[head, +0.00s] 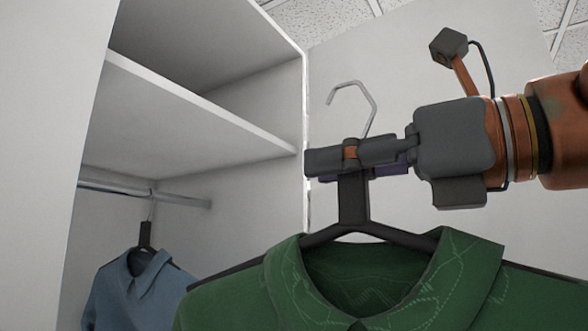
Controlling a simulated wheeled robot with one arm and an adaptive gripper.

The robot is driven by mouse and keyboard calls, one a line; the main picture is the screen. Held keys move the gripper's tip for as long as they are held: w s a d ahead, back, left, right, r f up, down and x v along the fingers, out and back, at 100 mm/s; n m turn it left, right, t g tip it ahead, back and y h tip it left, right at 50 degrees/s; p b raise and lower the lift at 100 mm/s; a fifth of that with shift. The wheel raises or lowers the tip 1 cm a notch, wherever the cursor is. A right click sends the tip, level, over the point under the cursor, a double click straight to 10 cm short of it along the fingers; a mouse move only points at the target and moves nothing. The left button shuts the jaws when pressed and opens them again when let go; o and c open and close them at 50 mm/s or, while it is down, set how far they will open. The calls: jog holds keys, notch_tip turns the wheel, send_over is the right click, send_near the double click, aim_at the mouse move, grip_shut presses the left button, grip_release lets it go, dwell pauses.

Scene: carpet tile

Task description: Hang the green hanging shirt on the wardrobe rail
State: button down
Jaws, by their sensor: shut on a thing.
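The green shirt (280,292) hangs on a black hanger (353,200) at the lower middle and right of the head view; its lower part is cut off by the frame. My gripper (345,158) is shut on the hanger's neck, just below the metal hook (371,95). The hook sticks up above the fingers, free of any rail. The wardrobe rail (125,190) runs under the shelf at the left, inside the wardrobe. The shirt and gripper are to the right of the rail, in front of the wardrobe's right side edge and apart from the rail.
A blue shirt (135,288) hangs from the rail on its own hanger. A white shelf (190,125) lies above the rail. The wardrobe's left side panel (50,120) and right front edge (305,110) bound the opening. Bare rail shows on both sides of the blue shirt's hook.

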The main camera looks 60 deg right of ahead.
jog(key=w+f+b, duration=0.1)
jog(key=w, duration=5.5)
jog(key=shift+w+d+f+b, duration=0.15)
jog(key=shift+w+f+b, duration=0.05)
jog(key=shift+f+b, duration=0.15)
dwell(0.9)
jog(key=shift+f, duration=0.15)
jog(key=shift+w, duration=0.1)
jog(key=c, duration=1)
grip_release()
jog(key=shift+c, duration=0.2)
